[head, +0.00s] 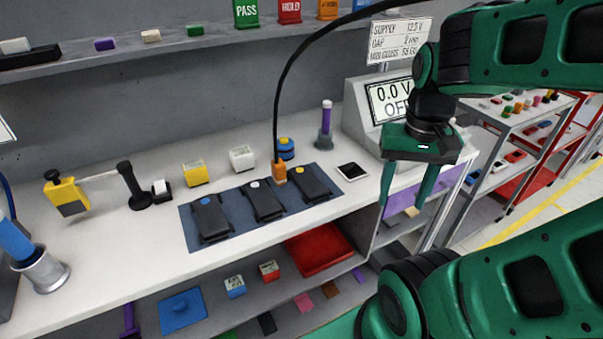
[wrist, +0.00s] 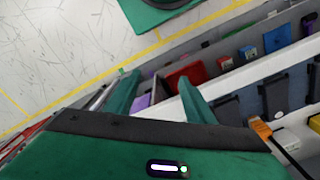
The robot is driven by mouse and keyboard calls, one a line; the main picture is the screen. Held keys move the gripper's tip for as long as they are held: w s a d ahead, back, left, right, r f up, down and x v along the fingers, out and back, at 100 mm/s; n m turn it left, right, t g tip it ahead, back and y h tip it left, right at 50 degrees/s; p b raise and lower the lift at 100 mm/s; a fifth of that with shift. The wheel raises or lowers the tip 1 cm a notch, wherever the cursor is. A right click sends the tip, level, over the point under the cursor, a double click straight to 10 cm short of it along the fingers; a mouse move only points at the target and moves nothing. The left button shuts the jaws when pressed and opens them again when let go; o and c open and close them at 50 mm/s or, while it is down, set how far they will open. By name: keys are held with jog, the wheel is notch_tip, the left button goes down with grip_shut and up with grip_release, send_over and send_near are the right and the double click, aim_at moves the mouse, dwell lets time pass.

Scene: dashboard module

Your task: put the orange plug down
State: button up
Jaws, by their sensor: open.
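The orange plug (head: 280,174) stands roughly upright at the back edge of the blue mat (head: 197,239), between the middle black module (head: 264,203) and the right black module (head: 309,184). A black cable (head: 279,90) rises from its top. I cannot tell whether it touches a module. Part of the orange plug (wrist: 262,129) also shows at the right of the wrist view. My gripper (head: 402,203) is open and empty, pointing down in front of the tester, well to the right of the plug. Its two green fingers (wrist: 158,88) stand apart in the wrist view.
The tester (head: 391,101) behind my gripper reads 0.0 V, OFF. A white-framed dark pad (head: 352,171) lies right of the mat. Yellow (head: 195,174) and white (head: 242,158) boxes and a blue-yellow button (head: 286,149) stand behind it. The bench front is clear.

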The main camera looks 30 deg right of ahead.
jog(key=w+a+r+m, duration=0.2)
jog(key=w+a+m, duration=0.1)
jog(key=w, duration=0.5)
jog(key=w+a+r+m, duration=0.3)
jog(key=w, duration=0.4)
jog(key=m, duration=0.5)
send_near(278, 162)
jog(key=shift+w+a+f, duration=0.15)
jog(key=shift+w, duration=0.1)
notch_tip(278, 162, down, 4)
jog(key=shift+f, duration=0.2)
jog(key=shift+s+f, duration=0.2)
jog(key=shift+f, duration=2.7)
grip_shut()
